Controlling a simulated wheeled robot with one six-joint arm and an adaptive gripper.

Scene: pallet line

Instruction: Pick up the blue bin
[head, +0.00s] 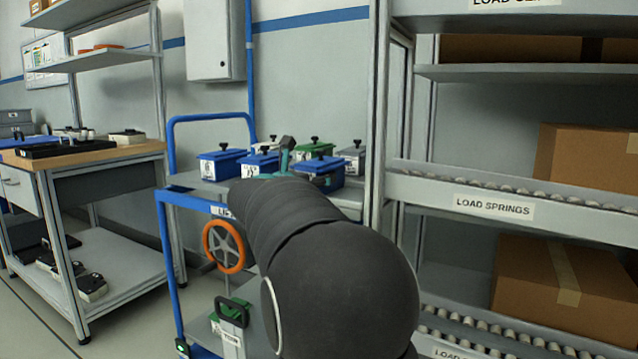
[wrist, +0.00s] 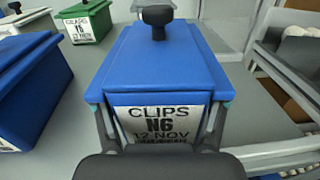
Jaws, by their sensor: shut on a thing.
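The blue bin (wrist: 160,60) fills the middle of the wrist view. It has a blue lid, a black knob and a white label reading CLIPS N6 12 NOV. My gripper (wrist: 160,107) is shut on it, with one finger at each side of the labelled end. In the head view my arm hides most of the gripper, with a teal part showing above it (head: 287,150). Which bin there is the held one, I cannot tell for sure. Whether the bin is clear of the surface below is also unclear.
Another blue bin (wrist: 30,85) stands close at left, with a green bin (wrist: 88,25) beyond. Several bins, including a blue one (head: 221,164), stand on the blue-framed cart (head: 190,180). A roller rack (head: 510,190) with cartons is at right. A workbench (head: 95,150) is at left.

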